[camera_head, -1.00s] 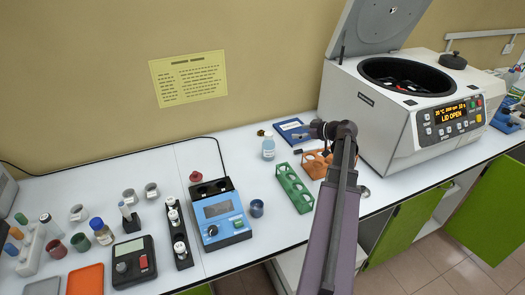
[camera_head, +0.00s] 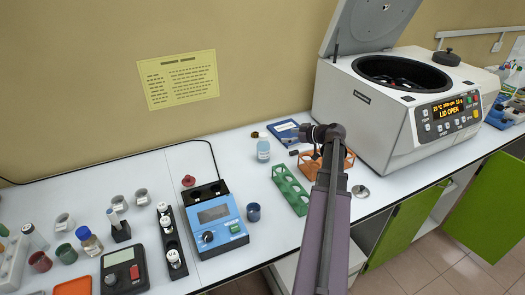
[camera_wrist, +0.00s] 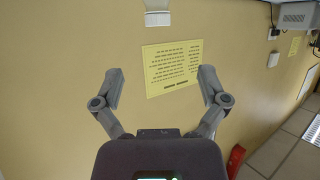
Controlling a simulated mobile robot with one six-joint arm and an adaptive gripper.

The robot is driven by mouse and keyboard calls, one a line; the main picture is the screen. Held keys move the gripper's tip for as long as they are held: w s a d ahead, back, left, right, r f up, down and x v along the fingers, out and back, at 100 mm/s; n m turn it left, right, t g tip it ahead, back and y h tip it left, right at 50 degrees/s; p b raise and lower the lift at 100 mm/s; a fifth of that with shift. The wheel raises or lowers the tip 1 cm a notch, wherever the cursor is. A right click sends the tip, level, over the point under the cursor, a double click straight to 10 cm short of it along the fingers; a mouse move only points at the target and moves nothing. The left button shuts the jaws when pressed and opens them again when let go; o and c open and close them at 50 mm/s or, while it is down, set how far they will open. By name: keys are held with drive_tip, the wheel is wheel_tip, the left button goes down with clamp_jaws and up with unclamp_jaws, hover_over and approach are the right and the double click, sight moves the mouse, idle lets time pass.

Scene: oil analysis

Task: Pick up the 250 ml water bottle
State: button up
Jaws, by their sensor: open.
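A small clear bottle with a white cap (camera_head: 263,150), which looks like the water bottle, stands upright on the bench in the head view.
A green rack (camera_head: 290,190) and an orange rack (camera_head: 309,165) stand near my arm. A blue instrument (camera_head: 213,215) and several vials occupy the left.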

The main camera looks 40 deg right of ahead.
sight(263, 135)
drive_tip(key=b+x, duration=0.2)
drive_tip(key=x, duration=0.5)
drive_tip(key=shift+w+a+f+b, duration=0.15)
drive_tip(key=shift+w+f+b, duration=0.05)
drive_tip(key=shift+w+b, duration=0.15)
drive_tip(key=shift+b+x, duration=1)
drive_tip(key=shift+x, duration=1.6)
clamp_jaws()
